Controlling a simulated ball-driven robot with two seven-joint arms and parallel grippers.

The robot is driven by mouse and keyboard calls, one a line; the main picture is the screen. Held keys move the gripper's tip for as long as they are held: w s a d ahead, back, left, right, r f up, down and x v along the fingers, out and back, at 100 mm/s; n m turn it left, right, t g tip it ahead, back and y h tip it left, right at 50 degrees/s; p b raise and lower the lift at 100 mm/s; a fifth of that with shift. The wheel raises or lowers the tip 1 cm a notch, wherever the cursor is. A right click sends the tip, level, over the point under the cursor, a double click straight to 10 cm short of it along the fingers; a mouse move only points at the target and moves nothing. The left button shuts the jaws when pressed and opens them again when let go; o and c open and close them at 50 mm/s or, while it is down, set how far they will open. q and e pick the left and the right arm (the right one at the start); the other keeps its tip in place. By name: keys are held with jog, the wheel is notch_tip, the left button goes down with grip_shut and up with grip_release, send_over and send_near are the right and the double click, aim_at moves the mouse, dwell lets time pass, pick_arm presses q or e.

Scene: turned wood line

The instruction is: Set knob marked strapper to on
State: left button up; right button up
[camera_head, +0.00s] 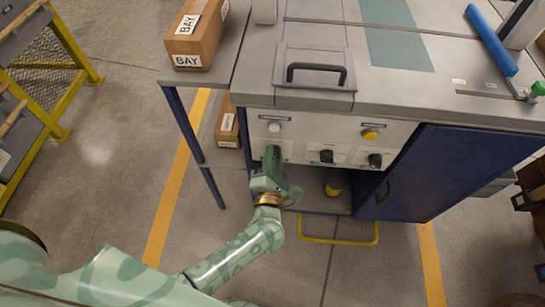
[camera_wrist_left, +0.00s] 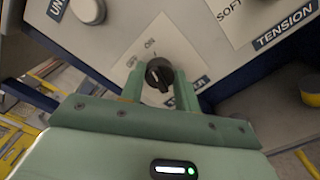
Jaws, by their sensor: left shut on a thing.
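The black knob (camera_wrist_left: 159,75) sits on a white panel plate with small OFF and ON marks at its upper left. Its name label (camera_wrist_left: 203,83) is mostly hidden by a finger; only its end shows. A light pointer line shows on the knob, but I cannot tell surely which mark it meets. My left gripper (camera_head: 271,166) reaches up to this knob at the left of the machine's front panel (camera_head: 345,140). In the left wrist view its two green fingers are on either side of the knob, shut on it. My right gripper is not in view.
Two other black knobs (camera_head: 326,156) (camera_head: 375,160), a white button (camera_head: 274,127) and a yellow button (camera_head: 370,134) are on the panel. A blue cabinet door (camera_head: 450,165) stands at the right. A yellow floor rail (camera_head: 340,242) lies below. Cardboard boxes (camera_head: 197,35) are at the left.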

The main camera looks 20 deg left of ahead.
pick_arm(q)
jog(key=shift+m+p, duration=0.35)
jog(key=shift+m, duration=0.75)
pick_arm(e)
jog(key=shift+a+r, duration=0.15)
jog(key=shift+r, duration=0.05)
pick_arm(q)
jog(key=shift+f, duration=0.1)
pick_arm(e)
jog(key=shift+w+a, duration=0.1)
